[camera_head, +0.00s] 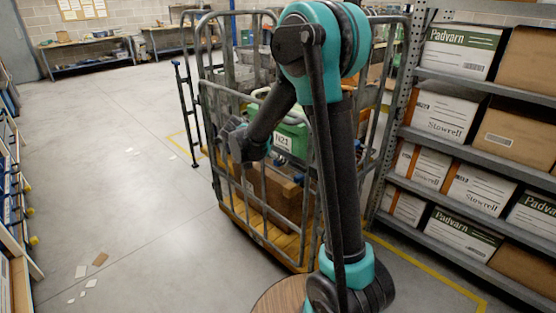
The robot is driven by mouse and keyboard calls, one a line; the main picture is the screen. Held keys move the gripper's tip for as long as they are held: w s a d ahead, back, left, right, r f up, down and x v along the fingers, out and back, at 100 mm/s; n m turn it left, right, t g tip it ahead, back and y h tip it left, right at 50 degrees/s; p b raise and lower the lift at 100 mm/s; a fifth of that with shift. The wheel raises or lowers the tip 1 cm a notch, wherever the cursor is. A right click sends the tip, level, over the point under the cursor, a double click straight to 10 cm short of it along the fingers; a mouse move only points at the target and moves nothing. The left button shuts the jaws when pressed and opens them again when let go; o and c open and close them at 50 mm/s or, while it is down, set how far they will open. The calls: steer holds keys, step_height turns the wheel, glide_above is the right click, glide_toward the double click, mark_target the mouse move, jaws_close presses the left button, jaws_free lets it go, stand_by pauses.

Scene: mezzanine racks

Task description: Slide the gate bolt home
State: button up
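A grey tubular roll cage (212,108) stands in the middle, with a wooden base and loaded crates and boxes. My gripper (232,134) is at the cage's left front side, next to its upper bars. It is small and dark in this view, and I cannot tell whether its fingers are open or whether they touch the cage. A dark tubular frame like a gate (183,100) stands just left of the cage, with a post reaching the floor. I cannot make out the bolt; my arm and gripper cover part of the cage front.
A green crate (294,137) labelled N21 and a brown carton (272,188) are inside the cage. Shelves of boxes (447,150) stand close on the right. Paper scraps (81,271) lie on the left floor, which is otherwise open. Workbenches (88,57) stand at the back.

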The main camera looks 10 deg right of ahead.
steer(key=shift+x, duration=0.75)
steer(key=shift+c, duration=0.5)
jaws_close()
